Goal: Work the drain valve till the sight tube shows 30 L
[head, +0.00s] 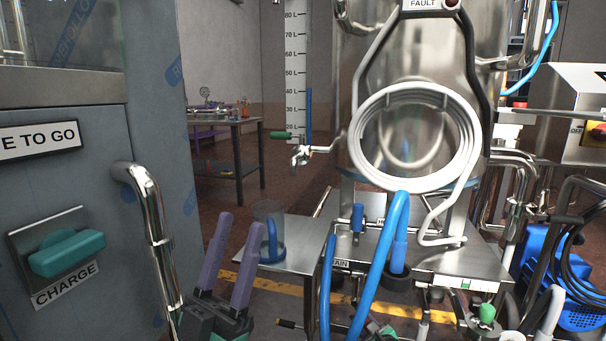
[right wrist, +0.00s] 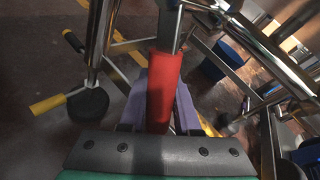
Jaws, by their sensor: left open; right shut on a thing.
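The sight tube (head: 308,118) stands beside a white litre scale (head: 296,70) in the head view. Its blue column tops out slightly above the 40 mark. My left gripper (head: 240,230) is open and empty at the lower middle, left of the stand. In the right wrist view, my right gripper (right wrist: 163,88) is shut on a red handle (right wrist: 164,75). I cannot tell whether that handle belongs to the drain valve.
A steel tank (head: 420,60) with a coiled white hose (head: 415,88) stands behind. A blue hose (head: 376,270) arches in front of the stand. A clear beaker (head: 268,222) sits on a small side shelf (head: 295,262). A grey cabinet (head: 95,240) with a pipe handle borders the left.

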